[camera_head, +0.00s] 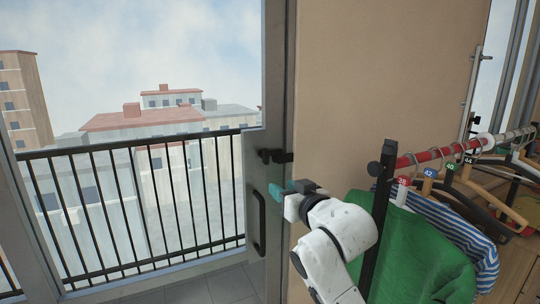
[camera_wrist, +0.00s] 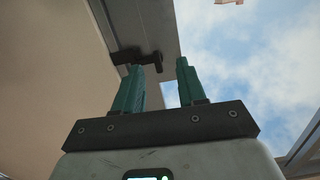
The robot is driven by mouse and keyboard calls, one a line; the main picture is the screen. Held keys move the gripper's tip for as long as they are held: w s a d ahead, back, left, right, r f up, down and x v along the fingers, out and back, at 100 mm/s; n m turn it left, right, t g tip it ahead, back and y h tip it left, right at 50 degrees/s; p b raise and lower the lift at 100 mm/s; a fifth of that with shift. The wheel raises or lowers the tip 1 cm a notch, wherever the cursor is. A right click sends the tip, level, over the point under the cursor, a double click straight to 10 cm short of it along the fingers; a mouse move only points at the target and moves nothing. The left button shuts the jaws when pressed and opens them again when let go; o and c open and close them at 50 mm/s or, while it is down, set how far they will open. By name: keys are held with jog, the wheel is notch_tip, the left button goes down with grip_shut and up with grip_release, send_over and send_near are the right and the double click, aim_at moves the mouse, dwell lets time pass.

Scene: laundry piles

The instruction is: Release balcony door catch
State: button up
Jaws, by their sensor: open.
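The balcony door (camera_head: 277,90) is a grey-framed glass door at the centre of the head view. Its black catch (camera_head: 276,156) sits on the frame beside the beige wall, above a dark vertical pull handle (camera_head: 259,222). My gripper (camera_head: 278,190) has teal fingers and is just below the catch in this view. In the wrist view my gripper (camera_wrist: 159,65) is open and empty, fingers apart. The black catch (camera_wrist: 140,58) lies past the fingertips there, its right end showing between them. Contact between fingers and catch cannot be told.
A clothes rack with a red-and-white rail (camera_head: 440,154) and dark post (camera_head: 378,220) stands close right of my arm. A green garment (camera_head: 425,255) and striped shirt (camera_head: 450,225) hang there. Beyond the glass is a balcony railing (camera_head: 150,205). The beige wall (camera_head: 370,70) is bare.

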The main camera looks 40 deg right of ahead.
aim_at(267, 156)
jog(key=shift+t, duration=0.5)
jog(key=w+d+r, duration=0.1)
jog(key=w, duration=0.2)
jog(key=w+d+r+p, duration=0.1)
jog(key=w+d, duration=0.1)
jog(key=w, duration=0.2)
jog(key=w+d+r+p, duration=0.1)
jog(key=w, duration=0.2)
jog(key=shift+w+d+r, duration=0.25)
jog(key=shift+w+r, duration=0.1)
jog(key=shift+r, duration=0.05)
jog(key=shift+c, duration=0.3)
grip_shut()
